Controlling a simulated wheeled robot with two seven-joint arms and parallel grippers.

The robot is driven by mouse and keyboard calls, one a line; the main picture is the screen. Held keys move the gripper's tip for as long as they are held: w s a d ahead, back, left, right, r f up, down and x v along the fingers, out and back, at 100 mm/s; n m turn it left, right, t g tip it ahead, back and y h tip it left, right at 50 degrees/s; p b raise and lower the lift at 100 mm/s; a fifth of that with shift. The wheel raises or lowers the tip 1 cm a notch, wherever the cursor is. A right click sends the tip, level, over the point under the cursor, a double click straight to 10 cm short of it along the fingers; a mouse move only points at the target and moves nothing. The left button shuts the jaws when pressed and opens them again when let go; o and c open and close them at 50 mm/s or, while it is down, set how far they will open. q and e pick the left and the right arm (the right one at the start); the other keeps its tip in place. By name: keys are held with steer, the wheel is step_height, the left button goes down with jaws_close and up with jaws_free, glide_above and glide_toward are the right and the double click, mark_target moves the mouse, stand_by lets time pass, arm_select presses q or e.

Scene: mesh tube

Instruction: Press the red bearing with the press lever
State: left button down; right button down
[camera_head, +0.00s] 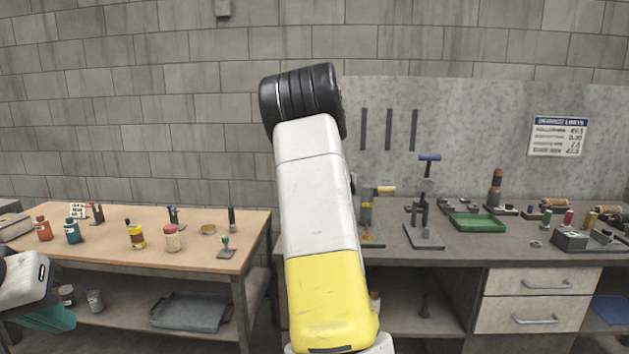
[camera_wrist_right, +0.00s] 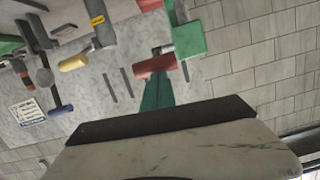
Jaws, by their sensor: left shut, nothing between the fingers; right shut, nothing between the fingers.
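My left gripper (camera_head: 55,319), with teal fingers, is at the lower left edge of the head view, shut and empty, in front of the left bench. In the right wrist view, which is upside down, my right gripper (camera_wrist_right: 157,88) shows dark green fingers, shut. Beyond its tip, overlapping in the picture, is a red bar-shaped part (camera_wrist_right: 150,66) beside a green block (camera_wrist_right: 190,38); I cannot tell if they touch. A stand with a blue crossbar handle (camera_head: 429,158) and a yellow handle (camera_head: 386,189) are on the grey bench. I cannot make out the red bearing.
A white and yellow arm link of mine hides the grey bench's left end in the head view. A green tray (camera_head: 480,223) and small parts lie on that bench. The wooden bench (camera_head: 165,256) at left holds bottles. A sign (camera_head: 559,136) hangs at right.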

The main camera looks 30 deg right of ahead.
steer(key=s+a+f, duration=0.2)
steer(key=s+a, duration=0.3)
steer(key=s, duration=0.3)
steer(key=shift+f+t, duration=0.25)
steer(key=shift+t, duration=0.05)
steer(key=shift+s+d, duration=0.1)
stand_by(0.4)
steer(key=s+a+r+n+g+y, duration=0.15)
steer(key=s+a+y, duration=0.35)
steer(key=a, duration=0.6)
steer(key=s+a+r+n+g+y, duration=0.1)
steer(key=s+a+n+g+y, duration=0.15)
steer(key=s+a, duration=0.7)
steer(key=s+a+n+g+y, duration=0.1)
steer(key=s+a+g, duration=0.1)
steer(key=s+a, duration=0.3)
steer(key=s+a+n+g+y, duration=0.1)
steer(key=s+a+n+g, duration=0.1)
steer(key=s+a, duration=0.4)
steer(key=s, duration=0.4)
steer(key=shift+s+f, duration=0.2)
steer(key=shift+s, duration=0.1)
